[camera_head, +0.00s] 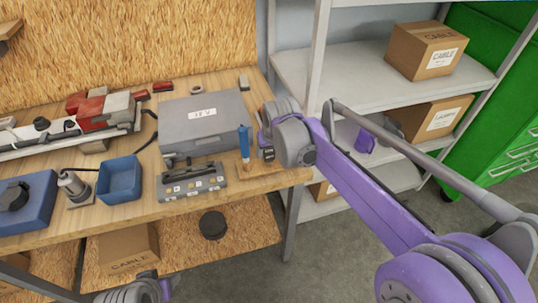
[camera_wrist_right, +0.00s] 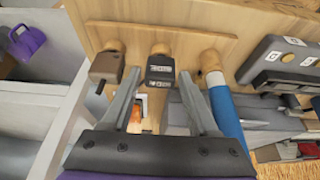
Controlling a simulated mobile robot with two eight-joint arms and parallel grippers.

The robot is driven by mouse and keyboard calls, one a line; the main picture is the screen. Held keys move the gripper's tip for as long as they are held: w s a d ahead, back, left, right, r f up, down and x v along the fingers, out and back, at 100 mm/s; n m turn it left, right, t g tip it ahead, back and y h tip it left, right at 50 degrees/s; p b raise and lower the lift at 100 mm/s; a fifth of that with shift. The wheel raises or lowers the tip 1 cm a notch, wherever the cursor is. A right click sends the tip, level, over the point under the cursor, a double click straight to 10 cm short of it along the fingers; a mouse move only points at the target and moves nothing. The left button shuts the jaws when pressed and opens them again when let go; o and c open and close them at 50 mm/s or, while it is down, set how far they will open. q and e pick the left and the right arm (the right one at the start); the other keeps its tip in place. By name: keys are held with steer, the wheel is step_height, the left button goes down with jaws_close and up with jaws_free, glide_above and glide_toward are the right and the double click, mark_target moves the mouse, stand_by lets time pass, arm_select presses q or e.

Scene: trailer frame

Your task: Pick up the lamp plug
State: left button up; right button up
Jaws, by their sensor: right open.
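Three plug-like pieces on wooden pegs show in the right wrist view: a brown one (camera_wrist_right: 107,67), a black one with a pale label (camera_wrist_right: 160,66) and a long blue one (camera_wrist_right: 226,112). I cannot tell for sure which is the lamp plug. My right gripper (camera_wrist_right: 160,78) is open, its fingers pointing at the black piece, one on each side of it, with no clear contact. In the head view my right wrist hides most of the gripper; the blue piece (camera_head: 243,141) stands beside it. Of my left arm only a wrist part shows at the bottom edge; its fingers are out of view.
The wooden workbench (camera_head: 222,87) holds a grey case (camera_head: 200,113), a grey switch panel (camera_head: 190,182), a blue bin (camera_head: 119,180) and a blue box (camera_head: 38,200). A metal shelf (camera_head: 345,80) with cardboard boxes (camera_head: 428,50) stands right of the bench.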

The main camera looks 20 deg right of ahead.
steer(key=shift+w+f, duration=0.25)
steer(key=shift+f, duration=0.35)
steer(key=c, duration=0.6)
steer(key=shift+r, duration=0.15)
